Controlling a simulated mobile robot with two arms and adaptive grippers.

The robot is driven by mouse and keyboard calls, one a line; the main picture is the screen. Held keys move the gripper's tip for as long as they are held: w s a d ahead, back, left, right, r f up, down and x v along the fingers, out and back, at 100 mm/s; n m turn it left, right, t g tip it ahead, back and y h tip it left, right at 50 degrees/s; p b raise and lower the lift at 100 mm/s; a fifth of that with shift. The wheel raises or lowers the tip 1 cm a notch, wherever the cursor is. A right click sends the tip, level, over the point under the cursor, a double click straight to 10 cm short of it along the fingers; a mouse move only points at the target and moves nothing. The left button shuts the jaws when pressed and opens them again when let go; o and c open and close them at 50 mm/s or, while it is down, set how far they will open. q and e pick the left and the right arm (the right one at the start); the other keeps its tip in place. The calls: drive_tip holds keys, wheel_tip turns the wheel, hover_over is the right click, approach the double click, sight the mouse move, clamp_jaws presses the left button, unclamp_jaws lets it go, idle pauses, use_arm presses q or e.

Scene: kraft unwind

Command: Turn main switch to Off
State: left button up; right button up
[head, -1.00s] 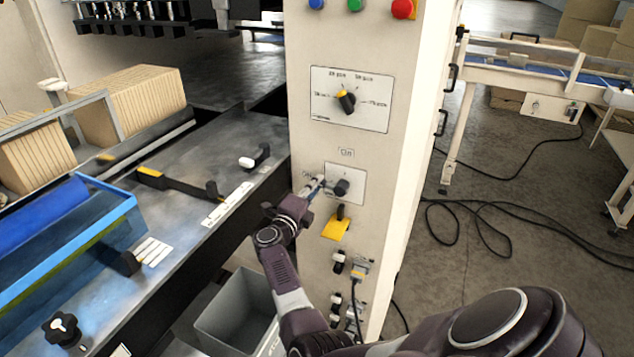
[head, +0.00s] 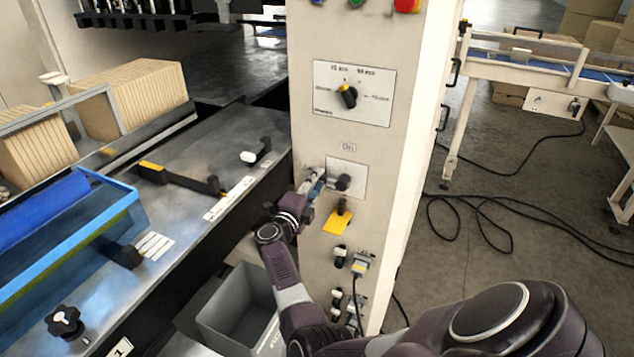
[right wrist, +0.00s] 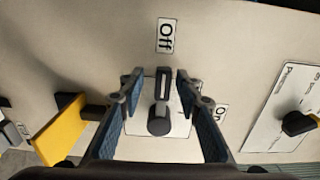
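The main switch (head: 343,183) is a black rotary knob on a white plate on the cream machine column. In the right wrist view the knob (right wrist: 160,104) shows its bar in line with the "Off" label (right wrist: 166,35); the "On" label (right wrist: 221,112) lies to the right. In the head view the "On" label (head: 348,147) is above the plate. My right gripper (head: 318,184) is at the plate's left side, partly hiding it. In the right wrist view its fingers (right wrist: 158,88) are open, one each side of the knob, with gaps visible. My left gripper is not in view.
Plugs and cables (head: 359,264) sit lower on the column. A grey bin (head: 240,308) and the machine table (head: 185,185) are to the left.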

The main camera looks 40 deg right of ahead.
drive_tip(key=shift+r, duration=0.15)
wheel_tip(320, 180, up, 10)
drive_tip(key=shift+f, duration=0.1)
idle(0.5)
